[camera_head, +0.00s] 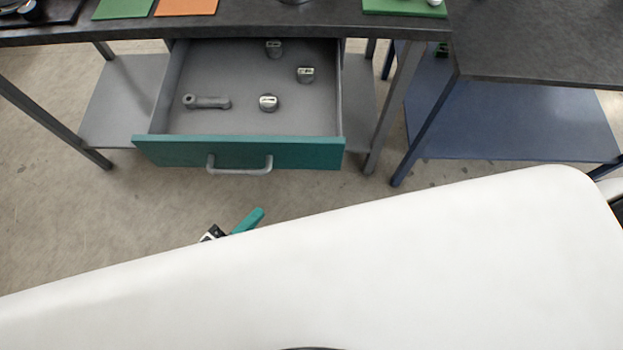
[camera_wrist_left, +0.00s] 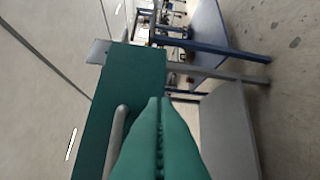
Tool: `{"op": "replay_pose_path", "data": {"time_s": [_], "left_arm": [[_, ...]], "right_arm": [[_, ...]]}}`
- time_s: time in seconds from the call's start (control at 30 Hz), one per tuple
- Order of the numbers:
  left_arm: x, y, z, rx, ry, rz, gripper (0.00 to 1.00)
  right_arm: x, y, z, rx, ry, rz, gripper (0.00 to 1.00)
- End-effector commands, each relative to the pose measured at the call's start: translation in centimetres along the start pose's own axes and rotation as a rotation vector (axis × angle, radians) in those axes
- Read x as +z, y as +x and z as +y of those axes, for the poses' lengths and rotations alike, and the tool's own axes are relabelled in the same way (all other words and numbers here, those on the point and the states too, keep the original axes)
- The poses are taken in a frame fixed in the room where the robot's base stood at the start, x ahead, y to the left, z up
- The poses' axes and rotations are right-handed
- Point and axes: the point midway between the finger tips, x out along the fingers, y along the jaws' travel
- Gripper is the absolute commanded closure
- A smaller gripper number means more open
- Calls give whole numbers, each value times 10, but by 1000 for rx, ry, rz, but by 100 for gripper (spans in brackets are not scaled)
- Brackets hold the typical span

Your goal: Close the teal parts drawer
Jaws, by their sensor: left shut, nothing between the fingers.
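The teal parts drawer (camera_head: 300,151) hangs open under the dark bench in the head view, with its grey inside showing. It has a grey bar handle (camera_head: 240,168) on its teal front. My left gripper (camera_head: 248,220) has teal fingers, shut and empty, and shows just past my white body, below the drawer front in the picture. In the left wrist view the shut fingers (camera_wrist_left: 160,125) point toward the teal front (camera_wrist_left: 135,75), with the handle (camera_wrist_left: 117,125) beside them. I cannot tell whether they touch the front. My right gripper does not show.
Several small grey parts lie in the drawer, among them a rod-like one (camera_head: 207,101). The dark bench top (camera_head: 250,22) bears green and orange mats. A second bench with a blue shelf (camera_head: 500,120) stands at the right. Bare floor lies in front of the drawer.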

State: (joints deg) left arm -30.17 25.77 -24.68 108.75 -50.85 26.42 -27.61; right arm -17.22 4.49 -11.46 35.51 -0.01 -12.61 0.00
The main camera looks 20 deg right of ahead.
Motion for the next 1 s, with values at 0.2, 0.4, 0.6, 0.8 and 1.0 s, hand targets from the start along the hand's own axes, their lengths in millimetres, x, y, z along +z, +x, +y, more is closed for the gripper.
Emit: {"op": "replay_pose_path", "data": {"time_s": [0.2, 0.4, 0.6, 0.8, 1.0], "left_arm": [[35, 2, 28, 70, 149, -127, 100], [38, 25, 34, 75, 153, -128, 100], [44, 68, 38, 76, 151, -127, 100], [44, 107, 39, 73, 153, -126, 100], [28, 126, 41, 71, 149, -125, 100]], "right_arm": [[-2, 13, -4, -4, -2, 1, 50], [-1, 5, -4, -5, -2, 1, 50], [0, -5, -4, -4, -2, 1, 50], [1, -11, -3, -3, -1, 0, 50], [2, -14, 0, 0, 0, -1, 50]]}}
